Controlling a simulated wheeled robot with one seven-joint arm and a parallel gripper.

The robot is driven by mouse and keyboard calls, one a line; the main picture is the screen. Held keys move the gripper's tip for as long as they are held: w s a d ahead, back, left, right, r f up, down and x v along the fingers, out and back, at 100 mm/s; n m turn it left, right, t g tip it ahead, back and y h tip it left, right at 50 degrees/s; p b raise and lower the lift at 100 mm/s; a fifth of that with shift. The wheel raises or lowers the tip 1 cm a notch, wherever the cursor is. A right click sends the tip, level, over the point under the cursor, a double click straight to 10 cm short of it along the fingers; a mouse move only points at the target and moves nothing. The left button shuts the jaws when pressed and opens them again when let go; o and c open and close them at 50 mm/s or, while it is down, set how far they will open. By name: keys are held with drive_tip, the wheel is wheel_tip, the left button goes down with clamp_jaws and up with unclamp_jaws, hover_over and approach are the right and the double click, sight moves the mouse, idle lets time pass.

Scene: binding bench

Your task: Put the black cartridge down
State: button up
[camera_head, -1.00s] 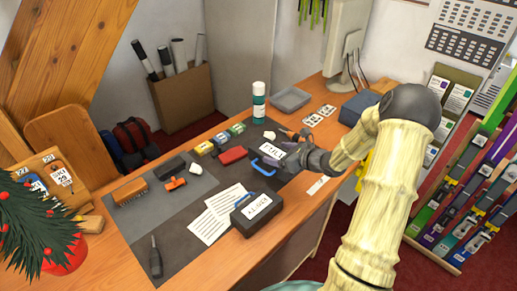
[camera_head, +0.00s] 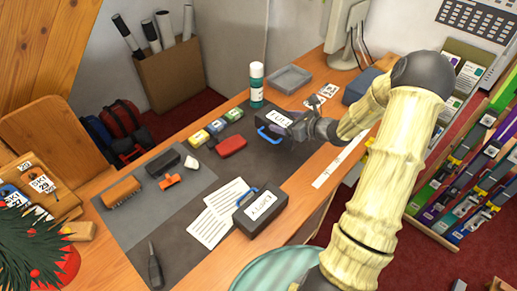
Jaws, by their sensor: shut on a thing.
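The black cartridge (camera_head: 283,119) has a white label reading FULL and a blue handle at its front. My gripper (camera_head: 304,125) is shut on it at its right side, above the far part of the dark mat (camera_head: 245,170). My gripper hides part of the cartridge. I cannot tell whether its underside touches the mat. A similar black case (camera_head: 258,221) labelled EMPTY, with a blue handle, stands at the mat's near right edge.
A green bottle (camera_head: 257,88) and a grey tray (camera_head: 290,79) stand behind the cartridge. A red block (camera_head: 231,147) and several small boxes (camera_head: 217,126) lie to its left. White sheets (camera_head: 217,213) lie nearer. Bare mat shows between the red block and the EMPTY case.

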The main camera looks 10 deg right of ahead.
drive_tip(key=shift+f+p, duration=0.9)
drive_tip(key=shift+f, duration=1.95)
drive_tip(key=shift+f, duration=0.1)
drive_tip(key=shift+f+p, duration=0.75)
drive_tip(key=shift+f, duration=1.25)
drive_tip(key=shift+f, duration=0.1)
drive_tip(key=o, duration=1.4)
drive_tip(key=shift+o, duration=0.2)
